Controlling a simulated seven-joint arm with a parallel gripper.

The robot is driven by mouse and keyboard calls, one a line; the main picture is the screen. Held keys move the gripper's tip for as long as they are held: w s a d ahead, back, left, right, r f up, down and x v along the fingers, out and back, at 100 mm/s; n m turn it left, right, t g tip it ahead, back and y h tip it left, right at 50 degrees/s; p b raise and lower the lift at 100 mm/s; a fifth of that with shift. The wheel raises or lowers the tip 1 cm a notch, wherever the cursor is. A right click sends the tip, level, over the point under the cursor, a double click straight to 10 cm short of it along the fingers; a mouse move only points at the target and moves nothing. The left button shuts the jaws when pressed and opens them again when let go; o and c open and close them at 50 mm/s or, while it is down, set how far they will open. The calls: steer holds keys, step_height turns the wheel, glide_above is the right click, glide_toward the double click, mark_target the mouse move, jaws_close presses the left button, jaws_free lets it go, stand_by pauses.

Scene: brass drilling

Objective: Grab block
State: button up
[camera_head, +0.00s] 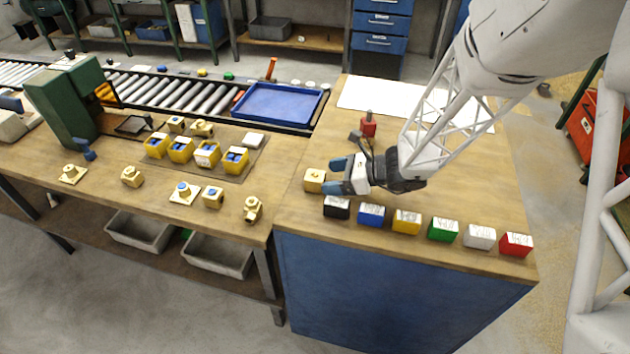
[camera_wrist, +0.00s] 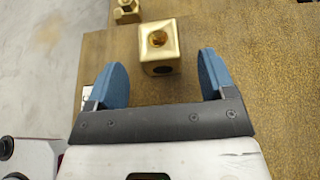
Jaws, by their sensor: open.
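A small brass block (camera_head: 314,180) with a round hole or fitting on its top sits on the wooden table, near the table's left edge. In the wrist view the brass block (camera_wrist: 158,47) stands just beyond my fingertips, roughly centred between them. My gripper (camera_head: 338,176) is open and empty, with blue fingers pointing left towards the block. In the wrist view my gripper (camera_wrist: 160,75) shows its two blue fingers spread wide apart.
A row of coloured blocks stands along the front edge: black (camera_head: 337,207), blue (camera_head: 372,215), yellow (camera_head: 407,221), green (camera_head: 443,229), white (camera_head: 480,237) and red (camera_head: 516,245). A red-based object (camera_head: 368,126) stands behind my gripper. Several brass parts lie on the left bench.

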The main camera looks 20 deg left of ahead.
mark_target(325, 177)
steer(key=shift+a, duration=0.1)
steer(key=shift+x, duration=2.5)
steer(key=shift+r, duration=0.1)
steer(key=c, duration=1.4)
